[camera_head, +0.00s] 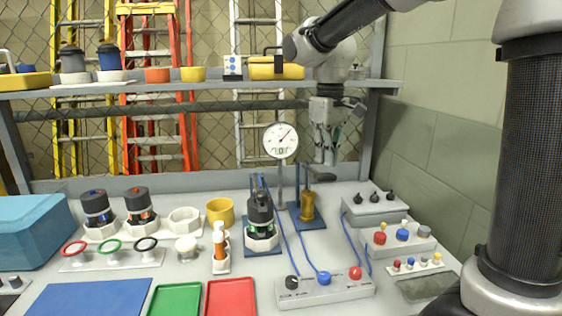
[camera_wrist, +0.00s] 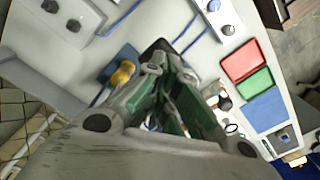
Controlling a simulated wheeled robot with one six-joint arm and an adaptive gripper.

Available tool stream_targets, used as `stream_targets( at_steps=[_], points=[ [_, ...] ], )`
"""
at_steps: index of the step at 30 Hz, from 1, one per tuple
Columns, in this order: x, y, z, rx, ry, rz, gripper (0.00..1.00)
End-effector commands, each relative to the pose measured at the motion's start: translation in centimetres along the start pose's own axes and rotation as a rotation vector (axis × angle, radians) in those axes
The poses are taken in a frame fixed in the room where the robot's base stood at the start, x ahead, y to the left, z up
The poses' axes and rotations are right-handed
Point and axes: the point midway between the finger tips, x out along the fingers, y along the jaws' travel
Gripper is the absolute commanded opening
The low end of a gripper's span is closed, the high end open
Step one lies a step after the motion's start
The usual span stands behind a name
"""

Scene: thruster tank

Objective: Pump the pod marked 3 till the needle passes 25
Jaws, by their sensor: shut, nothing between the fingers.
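A dark pod (camera_head: 260,212) stands upright in a white holder on a blue plate at the middle of the table; I cannot read a number on it. A round white gauge (camera_head: 281,139) stands behind it on a post. Its needle points up and right, but the scale is too small to read. A brass hand pump (camera_head: 307,203) with a dark handle stands on a blue plate to the pod's right; its brass body shows in the wrist view (camera_wrist: 123,73). My gripper (camera_head: 328,152) is shut and empty, above and behind the pump, and its fingers (camera_wrist: 160,68) show in the wrist view.
Two more dark pods (camera_head: 96,208) (camera_head: 139,205) stand in white holders at left. A control box (camera_head: 325,288) with knobs and blue hoses lies in front. Red (camera_head: 231,298) and green (camera_head: 175,300) trays lie at front. A shelf (camera_head: 215,86) with pots runs behind.

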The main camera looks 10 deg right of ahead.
Motion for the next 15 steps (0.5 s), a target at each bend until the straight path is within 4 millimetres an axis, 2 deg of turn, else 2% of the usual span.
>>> stream_targets(
  at_steps=[5, 15],
  points=[
    [0.8, 0.0, 0.0, 0.0, -0.002, 0.0, 0.0],
    [4.5, 0.0, 0.0, 0.0, -0.003, 0.0, 0.0]
  ],
)
